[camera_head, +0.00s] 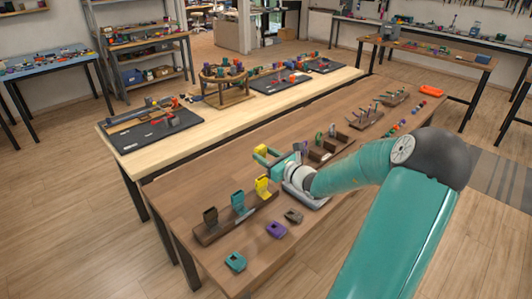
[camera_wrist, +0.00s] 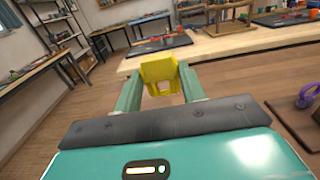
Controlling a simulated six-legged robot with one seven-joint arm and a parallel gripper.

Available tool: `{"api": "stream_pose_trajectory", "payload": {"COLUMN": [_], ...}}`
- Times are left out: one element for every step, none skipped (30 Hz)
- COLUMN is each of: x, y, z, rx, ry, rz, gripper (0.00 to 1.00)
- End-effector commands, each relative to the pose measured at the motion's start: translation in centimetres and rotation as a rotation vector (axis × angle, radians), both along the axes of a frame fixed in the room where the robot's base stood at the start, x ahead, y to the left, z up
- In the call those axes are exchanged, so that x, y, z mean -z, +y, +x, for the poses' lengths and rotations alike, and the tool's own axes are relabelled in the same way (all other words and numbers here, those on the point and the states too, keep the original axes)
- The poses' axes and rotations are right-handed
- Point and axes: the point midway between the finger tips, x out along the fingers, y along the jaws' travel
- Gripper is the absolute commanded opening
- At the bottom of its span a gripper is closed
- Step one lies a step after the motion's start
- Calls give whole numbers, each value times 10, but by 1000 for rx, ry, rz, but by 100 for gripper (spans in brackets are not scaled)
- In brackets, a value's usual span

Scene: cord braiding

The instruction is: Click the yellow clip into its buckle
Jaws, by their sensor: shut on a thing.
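My gripper (camera_head: 268,158) is shut on the yellow clip (camera_wrist: 161,73), which shows between the two teal fingers in the wrist view, with a gap in its lower part. In the head view the held yellow clip (camera_head: 261,150) is small, partly covered by the fingers, and up in the air. A yellow buckle (camera_head: 262,187) stands upright at the right end of a wooden rail (camera_head: 225,226). My gripper is above this buckle, with the clip apart from it.
A teal piece (camera_head: 238,203) and a black piece (camera_head: 210,217) stand on the same rail. Loose teal (camera_head: 235,262), purple (camera_head: 277,230) and grey (camera_head: 293,216) pieces lie in front. More racks (camera_head: 318,152) stand farther right. A light bench (camera_head: 150,160) is behind.

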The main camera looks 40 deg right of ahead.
Motion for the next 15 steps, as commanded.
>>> {"api": "stream_pose_trajectory", "payload": {"x": [3,5,7,9,11,14,16,18,21,23,26,29,31,33,36], "y": [0,0,1,1,1,1,1,1,1,1,0,0,0,0,0], "z": [-1,-2,-2,-3,-3,-3,-3,-3,-3,-3,-3,-3,-2,-2,-2], "rx": [1,1,1,1,1,1,1,1,1,1,0,0,0,0,0], "ry": [1,1,1,1,1,0,0,0,1,1,1,1,1,0,0], "rz": [2,2,2,2,2,3,3,2,2,2,3,3,2,2,2], "gripper": [20,20,20,20,20,20,20,20,20,20,20,20,20,20,20]}}
